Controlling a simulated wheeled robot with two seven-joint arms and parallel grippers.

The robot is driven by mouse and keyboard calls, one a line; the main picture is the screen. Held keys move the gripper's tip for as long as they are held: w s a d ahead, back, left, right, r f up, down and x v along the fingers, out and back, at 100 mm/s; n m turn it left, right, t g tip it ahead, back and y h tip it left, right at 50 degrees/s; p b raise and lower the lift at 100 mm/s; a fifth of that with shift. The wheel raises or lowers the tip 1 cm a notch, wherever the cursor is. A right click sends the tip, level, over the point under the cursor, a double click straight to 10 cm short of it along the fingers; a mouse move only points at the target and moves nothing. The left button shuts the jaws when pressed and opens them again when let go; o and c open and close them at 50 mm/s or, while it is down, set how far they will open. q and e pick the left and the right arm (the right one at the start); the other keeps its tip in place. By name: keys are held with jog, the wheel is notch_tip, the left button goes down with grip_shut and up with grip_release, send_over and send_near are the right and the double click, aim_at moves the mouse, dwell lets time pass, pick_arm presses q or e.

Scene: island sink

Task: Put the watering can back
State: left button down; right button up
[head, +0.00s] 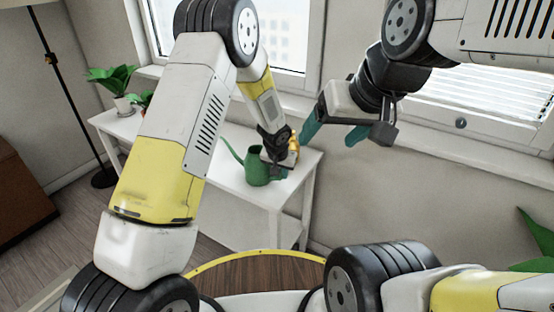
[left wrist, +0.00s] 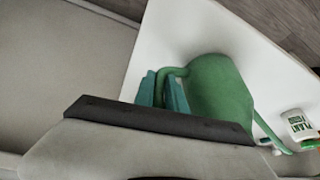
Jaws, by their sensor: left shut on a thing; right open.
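The green watering can (head: 257,172) is at the right end of the white side table (head: 235,187), upright, with its spout pointing up to the left. It also shows in the left wrist view (left wrist: 222,95). My left gripper (head: 279,172) is shut on its handle; in the left wrist view the teal fingers (left wrist: 165,90) close around the handle loop. The can appears to be at the tabletop, but I cannot tell if its base touches it. My right gripper (head: 333,130) is open and empty, raised in front of the wall to the right.
A white plant food container (left wrist: 302,125) is beyond the can in the left wrist view. Potted plants (head: 122,103) stand at the table's left end. A window (head: 285,35) is behind, and a round wooden top (head: 260,277) with a yellow rim is in front.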

pick_arm(q)
jog(key=c, duration=1.4)
grip_release()
jog(key=shift+o, duration=0.2)
jog(key=v, duration=1.2)
jog(key=s+a+r+n, duration=0.1)
jog(key=s+a+r, duration=0.3)
jog(key=a+r, duration=0.35)
jog(key=s+a+r+n, duration=0.1)
jog(key=s+a+r, duration=0.2)
jog(key=a+r, duration=0.4)
jog(key=s+a+r+n+t, duration=0.1)
jog(key=s+a+r, duration=0.2)
jog(key=s, duration=0.6)
jog(key=s+a+r+n, duration=0.1)
jog(key=s+a+r, duration=0.2)
jog(key=s, duration=0.6)
notch_tip(320, 180, up, 2)
jog(key=shift+s+a+r+t+h, duration=0.1)
jog(key=shift+s+a+t+h, duration=0.3)
